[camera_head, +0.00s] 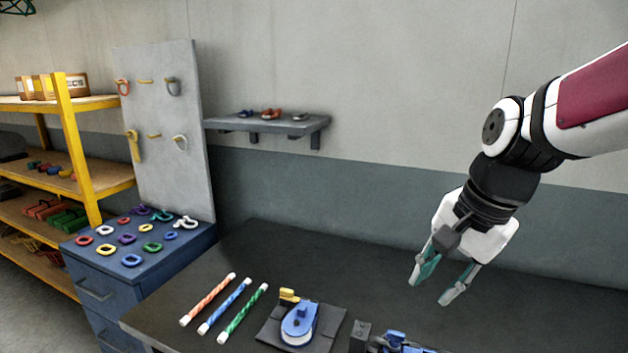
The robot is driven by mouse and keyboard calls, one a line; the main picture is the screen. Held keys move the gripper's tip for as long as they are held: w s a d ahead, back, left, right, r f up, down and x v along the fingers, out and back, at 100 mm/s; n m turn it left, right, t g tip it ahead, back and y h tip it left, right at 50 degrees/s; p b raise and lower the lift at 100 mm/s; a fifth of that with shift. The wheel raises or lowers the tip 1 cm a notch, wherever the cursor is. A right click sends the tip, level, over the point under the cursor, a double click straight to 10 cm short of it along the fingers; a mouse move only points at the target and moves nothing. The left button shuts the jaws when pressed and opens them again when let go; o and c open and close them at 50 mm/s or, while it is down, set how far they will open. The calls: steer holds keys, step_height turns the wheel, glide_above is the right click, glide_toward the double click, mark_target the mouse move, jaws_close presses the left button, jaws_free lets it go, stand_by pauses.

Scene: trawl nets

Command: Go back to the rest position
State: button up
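My gripper (437,284) hangs at the right over the dark workbench (380,270), pointing down and to the left. Its two teal-and-grey fingers are spread apart with nothing between them. It is above and to the right of a blue device (300,322) on a dark pad, and apart from it. My arm reaches in from the upper right edge.
Three striped rods, orange (208,299), blue (225,306) and green (243,313), lie on the bench's left. Another blue device (398,343) is cut off at the bottom edge. A blue cabinet (150,285) bears several coloured rings. A wall shelf (268,123) is behind.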

steer(key=s+r+n+t+h, duration=0.1)
steer(key=s+r+n+t, duration=0.2)
steer(key=s+n, duration=0.7)
steer(key=shift+s+d+n+h, duration=0.25)
steer(key=shift+s+n+h, duration=0.15)
steer(key=shift+s, duration=1.4)
steer(key=shift+r, duration=0.1)
